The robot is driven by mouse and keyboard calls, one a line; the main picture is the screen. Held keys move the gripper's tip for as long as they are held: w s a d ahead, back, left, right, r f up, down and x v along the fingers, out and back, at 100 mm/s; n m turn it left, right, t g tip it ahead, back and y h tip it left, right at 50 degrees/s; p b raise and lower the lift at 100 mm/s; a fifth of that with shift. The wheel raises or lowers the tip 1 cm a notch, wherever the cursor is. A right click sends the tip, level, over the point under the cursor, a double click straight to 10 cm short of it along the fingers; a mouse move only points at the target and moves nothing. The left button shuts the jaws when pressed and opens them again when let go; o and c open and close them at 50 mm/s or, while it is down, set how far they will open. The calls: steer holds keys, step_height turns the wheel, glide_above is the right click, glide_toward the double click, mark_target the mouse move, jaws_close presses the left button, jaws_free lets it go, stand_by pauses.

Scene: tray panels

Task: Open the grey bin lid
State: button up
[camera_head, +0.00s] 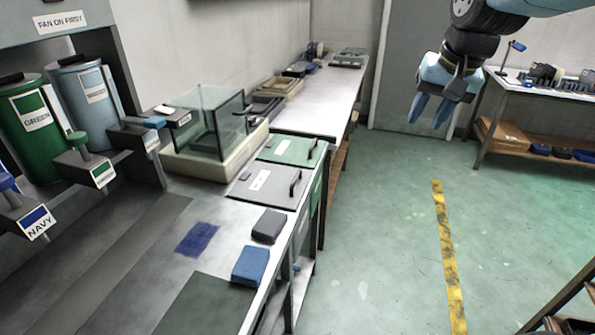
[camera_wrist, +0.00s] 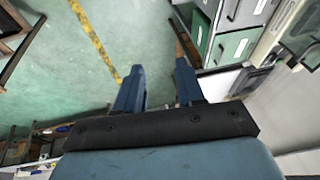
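The grey bin lid (camera_head: 263,186) lies flat and closed, set into the bench top on its right side. It has a white label and a dark handle (camera_head: 295,183) near its right edge. My gripper (camera_head: 428,113) is in the air over the open floor, up and to the right of the lid and well apart from it. Its blue fingers point down, spread and empty. In the wrist view my gripper (camera_wrist: 160,68) also shows its two fingers apart with nothing between them. Grey and green bin fronts appear at the upper right there.
A green lid (camera_head: 289,150) with its own handle adjoins the grey one on its far side. A glass tank (camera_head: 205,125), a dark block (camera_head: 269,225) and a blue block (camera_head: 250,265) stand on the bench. A second bench (camera_head: 545,92) is at right. The floor between is clear.

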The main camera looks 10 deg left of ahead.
steer(key=w+a+f+g, duration=0.2)
steer(key=w+a+f, duration=0.2)
steer(key=w+a, duration=0.5)
steer(key=g, duration=0.1)
glide_toward(296, 176)
steer(key=shift+m+y, duration=0.3)
steer(key=f, duration=0.5)
steer(key=a+f, duration=0.1)
steer(key=f, duration=0.2)
steer(key=shift+w, duration=0.15)
steer(key=shift+c, duration=0.2)
jaws_close()
steer(key=shift+r, duration=0.1)
